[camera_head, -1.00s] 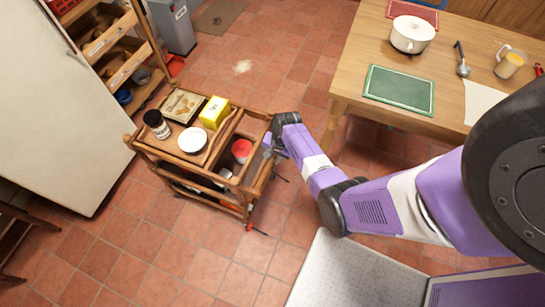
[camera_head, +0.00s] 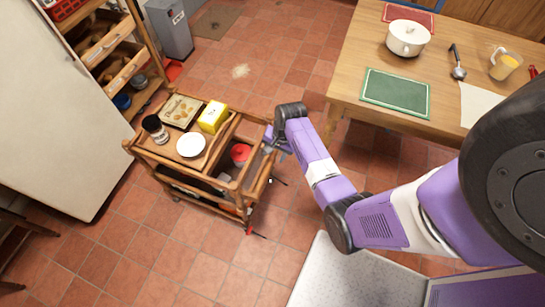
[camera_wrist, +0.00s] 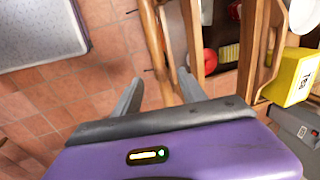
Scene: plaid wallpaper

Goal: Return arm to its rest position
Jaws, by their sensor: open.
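My arm reaches from the lower right of the head view toward the right side of a wooden cart (camera_head: 205,195). My gripper (camera_head: 271,150) is small and partly hidden by my wrist there, beside the cart's right end. In the wrist view my gripper (camera_wrist: 158,90) has its two grey fingers spread apart with nothing held. The cart's wooden edge (camera_wrist: 152,40) shows beyond and between the fingers. I cannot tell whether a finger touches the cart.
The cart carries a dark jar (camera_head: 154,128), a white plate (camera_head: 191,143), a yellow box (camera_head: 213,117) and a red-topped container (camera_head: 240,153). A wooden table (camera_head: 352,75) stands at the right, with a white pot (camera_head: 408,38). Tiled floor (camera_head: 250,90) lies open between them.

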